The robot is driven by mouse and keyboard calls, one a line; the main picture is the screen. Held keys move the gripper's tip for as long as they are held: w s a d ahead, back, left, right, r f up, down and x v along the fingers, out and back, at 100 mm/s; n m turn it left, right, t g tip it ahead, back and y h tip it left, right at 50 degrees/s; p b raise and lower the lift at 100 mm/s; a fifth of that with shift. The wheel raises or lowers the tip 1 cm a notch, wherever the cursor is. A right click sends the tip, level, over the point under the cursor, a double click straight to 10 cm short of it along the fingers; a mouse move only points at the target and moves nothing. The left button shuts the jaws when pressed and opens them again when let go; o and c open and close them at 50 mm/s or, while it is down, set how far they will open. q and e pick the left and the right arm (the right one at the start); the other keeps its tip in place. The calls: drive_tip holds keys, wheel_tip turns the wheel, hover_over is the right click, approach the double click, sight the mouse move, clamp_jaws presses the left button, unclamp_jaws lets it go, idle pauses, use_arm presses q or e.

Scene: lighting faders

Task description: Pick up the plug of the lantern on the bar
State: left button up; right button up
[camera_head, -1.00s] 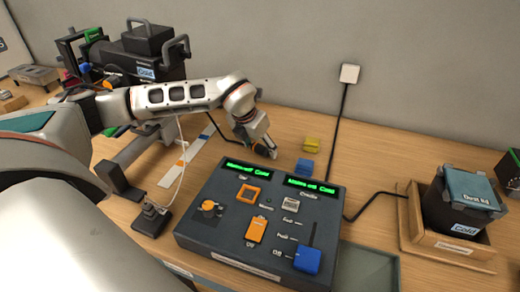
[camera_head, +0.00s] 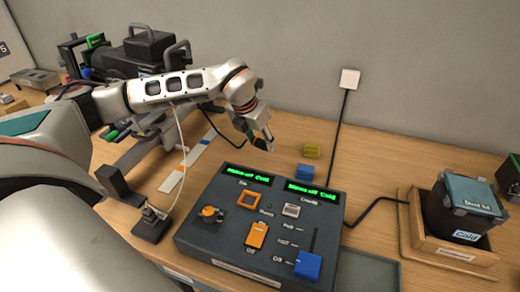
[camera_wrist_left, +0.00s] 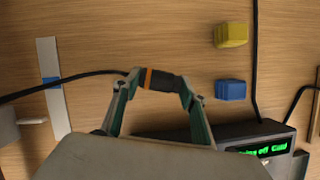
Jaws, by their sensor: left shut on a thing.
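The plug (camera_wrist_left: 158,80) is a dark cylinder with an orange band. In the left wrist view it lies across between the fingers of my left gripper (camera_wrist_left: 160,82), which is shut on it. A black cable runs from it to the left. In the head view my left gripper (camera_head: 259,141) is behind the console's back edge, apparently above the table, and largely hides the plug. The black lantern (camera_head: 150,46) stands at the back left, partly behind my arm. My right gripper is not in view.
The console (camera_head: 205,245) with faders and green displays is in front of the gripper. A yellow block (camera_head: 312,150) and blue block (camera_head: 307,173) lie to its right. A box marked "Cold" (camera_head: 461,213) sits in a wooden tray (camera_head: 410,238). A wall socket (camera_head: 350,78) is behind.

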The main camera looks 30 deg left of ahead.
sight(260, 141)
use_arm(q)
wheel_tip(260, 141, up, 16)
drive_tip(key=shift+f+p, duration=0.2)
drive_tip(key=shift+p, duration=0.1)
